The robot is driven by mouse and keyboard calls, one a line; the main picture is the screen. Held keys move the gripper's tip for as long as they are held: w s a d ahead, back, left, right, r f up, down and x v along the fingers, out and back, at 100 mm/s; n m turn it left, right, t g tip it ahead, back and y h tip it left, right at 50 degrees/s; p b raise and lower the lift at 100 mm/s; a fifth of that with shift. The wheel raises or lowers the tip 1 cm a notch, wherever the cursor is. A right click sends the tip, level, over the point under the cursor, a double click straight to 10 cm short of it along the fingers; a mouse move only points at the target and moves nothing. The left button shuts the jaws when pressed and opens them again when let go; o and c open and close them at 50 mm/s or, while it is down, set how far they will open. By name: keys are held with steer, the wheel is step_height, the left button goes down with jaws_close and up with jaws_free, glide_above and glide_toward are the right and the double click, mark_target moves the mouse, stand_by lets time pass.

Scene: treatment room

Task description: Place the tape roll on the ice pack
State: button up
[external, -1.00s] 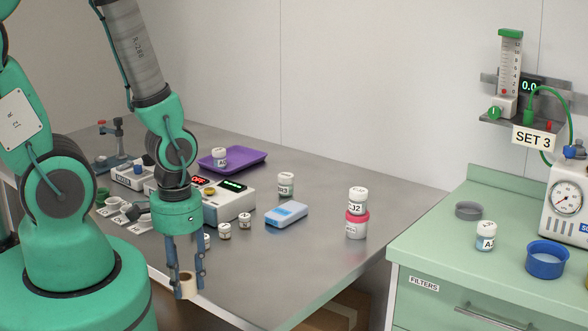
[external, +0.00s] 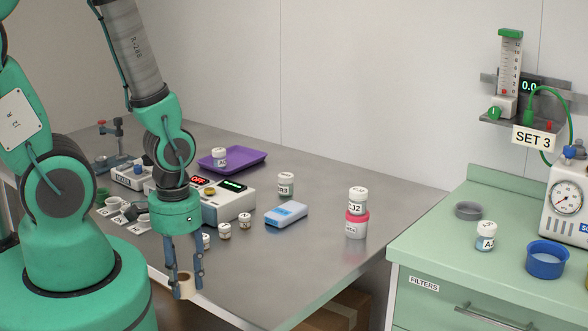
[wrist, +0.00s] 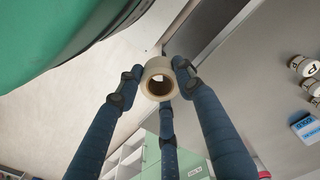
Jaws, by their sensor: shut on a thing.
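The tape roll (external: 184,287), pale with a brown core, is in the fingers of my gripper (external: 186,279) near the table's front edge. In the wrist view the roll (wrist: 159,66) sits between the fingertips, its round opening towards the camera. My gripper is shut on it. The ice pack (external: 286,214), a flat blue and white block, lies on the table behind and to the right of my gripper, with nothing on it. A part of it also shows at the right edge of the wrist view (wrist: 307,128).
Small jars (external: 225,231) and a white device with lit displays (external: 229,205) stand left of the ice pack. A jar (external: 286,184) stands behind it. Stacked jars (external: 357,213) stand to its right. A purple tray (external: 246,158) lies farther back. The front table area is clear.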

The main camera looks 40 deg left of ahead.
steer(key=w+a+r, duration=0.1)
steer(key=w+a, duration=0.2)
steer(key=w, duration=0.7)
steer(key=w+a+r+p, duration=0.1)
steer(key=w+a, duration=0.3)
steer(key=w, duration=0.6)
steer(key=w+a+r, duration=0.1)
steer(key=w+a, duration=0.2)
steer(key=w, duration=0.7)
steer(key=shift+w+a+m+p, duration=0.25)
steer(key=shift+w+m+p, duration=0.1)
steer(key=shift+m+p, duration=0.05)
steer(key=b, duration=0.1)
glide_above(287, 208)
steer(key=shift+f, duration=0.7)
steer(key=shift+f, duration=0.15)
steer(key=shift+f+b, duration=0.5)
steer(key=shift+f, duration=1.1)
steer(key=shift+f, duration=0.2)
